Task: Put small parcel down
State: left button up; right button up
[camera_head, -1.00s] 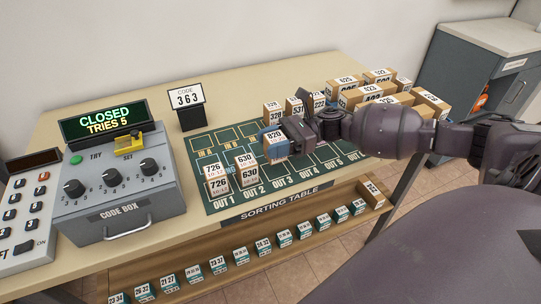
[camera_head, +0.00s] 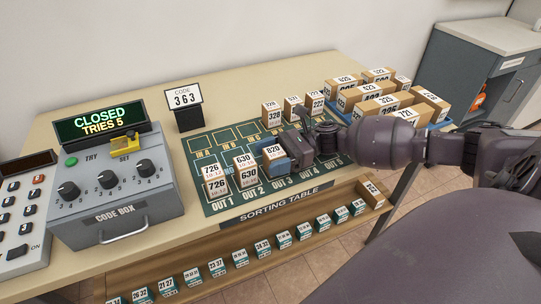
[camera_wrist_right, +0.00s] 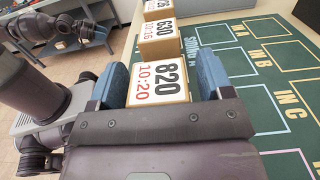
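The small parcel 820 (camera_head: 272,150) is a cardboard box with a white label, at the OUT 3 column of the green sorting mat (camera_head: 216,206). My right gripper (camera_head: 279,158) has its blue fingers on both sides of this parcel and appears shut on it. The wrist view shows parcel 820 (camera_wrist_right: 158,81) between the two fingers, label facing the camera. Whether its underside touches the mat is hidden. My left gripper (camera_wrist_right: 100,34) shows small and dark at the upper left of the wrist view; its opening is unclear.
Small parcels 726 (camera_head: 217,188) and 630 (camera_head: 249,178) stand left of parcel 820. Parcel 328 (camera_head: 272,114) and others stand behind it. Larger boxes (camera_head: 381,107) fill a blue tray at right. The code box (camera_head: 117,196) and code sign (camera_head: 185,98) stand left.

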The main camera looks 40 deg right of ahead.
jog(key=shift+r, duration=0.3)
jog(key=v, duration=0.6)
jog(key=shift+f, duration=0.2)
jog(key=shift+v, duration=0.8)
jog(key=shift+s, duration=0.1)
